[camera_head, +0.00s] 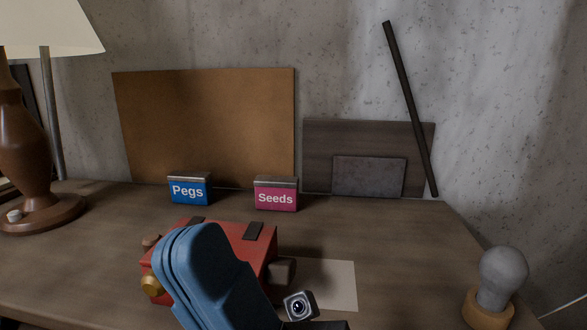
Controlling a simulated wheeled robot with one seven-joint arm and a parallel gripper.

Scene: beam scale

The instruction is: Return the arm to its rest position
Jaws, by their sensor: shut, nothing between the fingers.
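My blue arm (212,270) rises from the bottom edge of the head view, left of the middle. A small square part with a round lens (298,306) shows to its right, with a dark piece at the bottom edge. My gripper's fingers are not visible. The arm stands in front of a red box-shaped body (257,240) on the table and hides much of it. This body has dark pads on top and a brass knob (151,286) at its left. I cannot tell whether the arm touches it.
A blue "Pegs" box (189,191) and a pink "Seeds" box (276,196) stand at the back of the table (390,235). A lamp (28,150) is at left, a grey bulb-shaped object (502,270) at right. A dark rod (410,105) leans on the wall. A pale sheet (335,280) lies mid-table.

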